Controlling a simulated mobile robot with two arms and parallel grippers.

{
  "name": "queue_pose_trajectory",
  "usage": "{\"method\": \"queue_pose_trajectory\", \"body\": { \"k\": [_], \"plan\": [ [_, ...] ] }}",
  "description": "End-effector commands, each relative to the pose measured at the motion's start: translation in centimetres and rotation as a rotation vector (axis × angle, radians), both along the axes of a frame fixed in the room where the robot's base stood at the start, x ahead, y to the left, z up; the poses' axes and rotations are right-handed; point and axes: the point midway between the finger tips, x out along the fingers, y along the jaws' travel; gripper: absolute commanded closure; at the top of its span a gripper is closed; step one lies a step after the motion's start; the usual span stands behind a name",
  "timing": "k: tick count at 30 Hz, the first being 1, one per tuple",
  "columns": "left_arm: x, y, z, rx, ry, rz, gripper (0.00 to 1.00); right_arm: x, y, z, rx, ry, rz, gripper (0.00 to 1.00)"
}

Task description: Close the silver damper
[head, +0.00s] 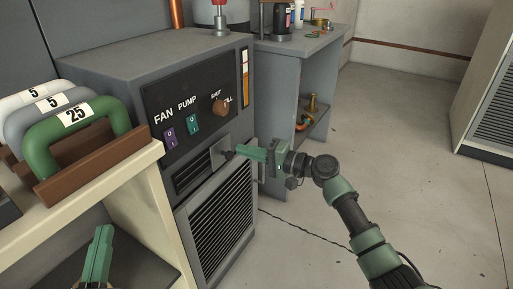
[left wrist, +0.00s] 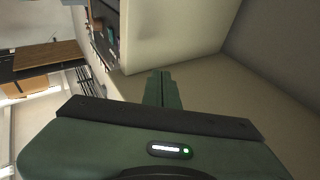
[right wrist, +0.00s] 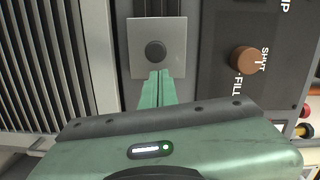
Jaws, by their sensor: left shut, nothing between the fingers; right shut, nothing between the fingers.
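The silver damper (head: 217,153) is a square metal plate with a dark round knob, on the front of the grey cabinet. It covers the right end of a dark slotted opening (head: 191,178), whose left part shows uncovered. My right gripper (head: 240,150) is shut and empty, its fingertips close to the right side of the knob. In the right wrist view the damper (right wrist: 138,32) is just beyond the fingertips (right wrist: 158,73); I cannot tell whether they touch the knob. My left gripper (head: 104,230) is shut and empty at the lower left, far from the damper.
A FAN and PUMP switch panel (head: 160,103) with a brown knob (head: 221,106) is above the damper, and a vent grille (head: 222,222) below. A shelf (head: 100,180) with several weights stands at left. Floor at right is clear.

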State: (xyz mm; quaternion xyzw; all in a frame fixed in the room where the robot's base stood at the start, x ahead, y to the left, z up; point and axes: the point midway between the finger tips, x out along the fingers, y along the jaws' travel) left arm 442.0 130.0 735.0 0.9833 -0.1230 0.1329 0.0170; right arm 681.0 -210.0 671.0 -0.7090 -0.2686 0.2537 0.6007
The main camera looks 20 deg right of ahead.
Motion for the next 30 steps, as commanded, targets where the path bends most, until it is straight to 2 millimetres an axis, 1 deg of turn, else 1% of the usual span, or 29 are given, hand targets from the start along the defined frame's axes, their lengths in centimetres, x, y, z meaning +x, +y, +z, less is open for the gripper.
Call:
{"method": "queue_pose_trajectory", "body": {
  "k": [4,16,20,23,24,26,30],
  "plan": [
    [0.0,0.0,0.0,0.000,0.001,0.000,1.00,-0.3,0.5,-0.1,0.001,-0.001,-0.001,1.00],
    [0.1,0.0,-0.2,0.005,0.018,0.001,1.00,-0.5,0.8,-0.1,0.000,0.000,0.000,1.00],
    [0.4,0.3,-2.7,0.040,0.152,0.009,1.00,-1.1,1.6,0.0,-0.001,0.002,0.002,1.00],
    [0.3,0.7,-5.2,0.075,0.286,0.017,1.00,-1.8,2.6,0.0,0.000,0.003,0.003,1.00],
    [0.2,0.9,-6.3,0.089,0.342,0.021,1.00,-2.1,2.9,0.0,-0.001,0.003,0.003,1.00],
    [-0.2,1.2,-7.9,0.109,0.422,0.026,1.00,-2.5,3.5,0.0,-0.001,0.004,0.002,1.00],
    [-1.6,2.1,-11.5,0.156,0.613,0.038,1.00,-3.6,4.8,0.0,0.000,0.003,0.003,1.00]
  ]
}}
